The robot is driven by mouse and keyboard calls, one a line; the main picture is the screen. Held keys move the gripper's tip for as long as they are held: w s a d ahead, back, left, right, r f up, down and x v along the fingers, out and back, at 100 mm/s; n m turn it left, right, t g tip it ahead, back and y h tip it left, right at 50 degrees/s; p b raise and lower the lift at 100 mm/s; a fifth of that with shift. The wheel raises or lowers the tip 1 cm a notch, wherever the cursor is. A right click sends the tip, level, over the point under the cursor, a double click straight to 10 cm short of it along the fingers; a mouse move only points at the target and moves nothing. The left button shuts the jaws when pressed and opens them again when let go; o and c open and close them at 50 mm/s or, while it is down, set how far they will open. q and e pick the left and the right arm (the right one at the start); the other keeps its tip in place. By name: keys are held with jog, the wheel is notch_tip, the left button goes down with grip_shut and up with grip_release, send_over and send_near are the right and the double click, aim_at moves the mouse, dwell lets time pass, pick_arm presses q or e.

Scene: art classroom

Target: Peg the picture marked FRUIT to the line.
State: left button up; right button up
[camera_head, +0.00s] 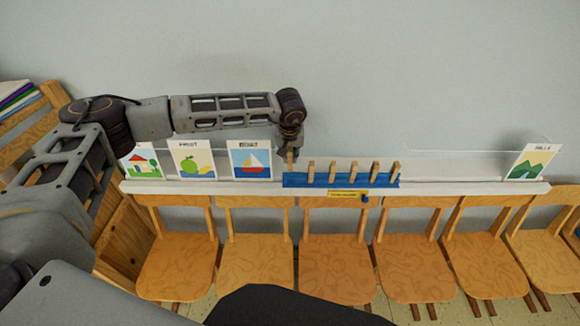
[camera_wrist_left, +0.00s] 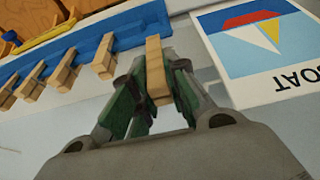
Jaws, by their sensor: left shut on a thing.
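The FRUIT picture (camera_head: 192,160), a white card with a green fruit on yellow, stands on the ledge between the house and boat pictures. My left gripper (camera_head: 290,151) points down at the left end of the blue peg holder (camera_head: 342,181), right of the boat picture. It is shut on a wooden peg (camera_wrist_left: 156,72), which also shows in the head view (camera_head: 290,160). I cannot tell whether this peg still sits in the holder. Several other pegs (camera_head: 354,170) stand upright in the holder. My right gripper is not in view.
The boat picture (camera_head: 250,160) is close to my left gripper, also in the wrist view (camera_wrist_left: 262,45). A house picture (camera_head: 142,163) is partly behind my arm; a hills picture (camera_head: 531,162) stands far right. Wooden chairs (camera_head: 335,262) line the front below the white ledge (camera_head: 470,188).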

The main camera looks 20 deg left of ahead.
aim_at(290, 161)
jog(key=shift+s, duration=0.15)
pick_arm(q)
jog(key=shift+s+d, duration=0.1)
jog(key=shift+s, duration=0.25)
jog(key=shift+s+d+r, duration=0.15)
jog(key=shift+s, duration=0.5)
jog(key=shift+s+d+r, duration=0.2)
jog(key=shift+s+d, duration=0.05)
jog(key=shift+s, duration=0.45)
jog(key=shift+s+d+r, duration=0.15)
jog(key=shift+s+d, duration=0.05)
jog(key=shift+s, duration=0.5)
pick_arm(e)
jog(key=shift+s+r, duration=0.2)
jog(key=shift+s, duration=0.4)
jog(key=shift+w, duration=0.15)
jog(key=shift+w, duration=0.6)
